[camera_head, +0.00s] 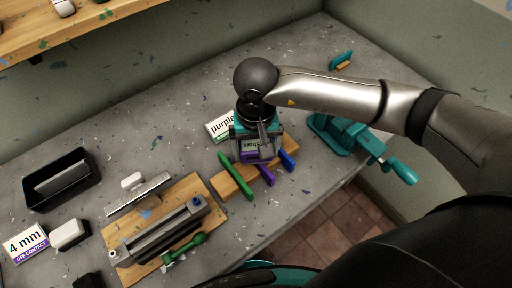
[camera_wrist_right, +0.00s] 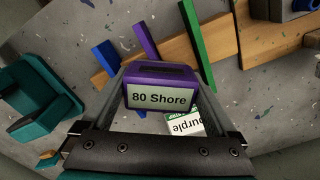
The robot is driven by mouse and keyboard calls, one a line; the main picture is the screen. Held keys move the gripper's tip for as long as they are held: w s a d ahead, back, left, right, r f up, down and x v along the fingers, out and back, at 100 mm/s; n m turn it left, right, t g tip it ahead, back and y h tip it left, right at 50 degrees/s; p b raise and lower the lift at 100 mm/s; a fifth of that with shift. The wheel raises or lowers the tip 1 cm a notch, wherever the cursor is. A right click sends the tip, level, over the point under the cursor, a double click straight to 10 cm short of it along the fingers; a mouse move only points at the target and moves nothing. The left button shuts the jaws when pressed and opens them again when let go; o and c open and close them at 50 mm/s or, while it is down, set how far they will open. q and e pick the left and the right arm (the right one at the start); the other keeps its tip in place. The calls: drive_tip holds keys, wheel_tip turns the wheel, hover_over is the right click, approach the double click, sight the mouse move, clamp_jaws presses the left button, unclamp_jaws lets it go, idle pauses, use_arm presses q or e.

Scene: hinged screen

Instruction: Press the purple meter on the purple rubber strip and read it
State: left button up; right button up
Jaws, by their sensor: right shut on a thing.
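My right gripper (camera_head: 257,156) is shut on the purple meter (camera_wrist_right: 160,87), one finger on each side of it. The meter's grey display faces the right wrist camera and reads "80 Shore". The purple rubber strip (camera_wrist_right: 144,40) stands in a wooden holder (camera_wrist_right: 219,46), between the blue strip (camera_wrist_right: 106,59) and the green strip (camera_wrist_right: 193,40). In the right wrist view the meter overlaps the near end of the purple strip; the contact itself is hidden. In the head view the purple strip (camera_head: 266,175) shows just below the gripper. My left gripper is not in view.
A teal vise (camera_head: 342,133) stands right of the gripper. A card reading "purple" (camera_head: 219,127) lies behind it. To the left are a wooden board with a grey clamp-like tool (camera_head: 160,232), a black tray (camera_head: 62,180) and a "4 mm" card (camera_head: 26,243). The bench's front edge is close.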

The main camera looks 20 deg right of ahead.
drive_tip(key=shift+r, duration=0.1)
drive_tip(key=shift+r+p, duration=1.8)
drive_tip(key=shift+r, duration=1.65)
drive_tip(key=shift+f, duration=0.1)
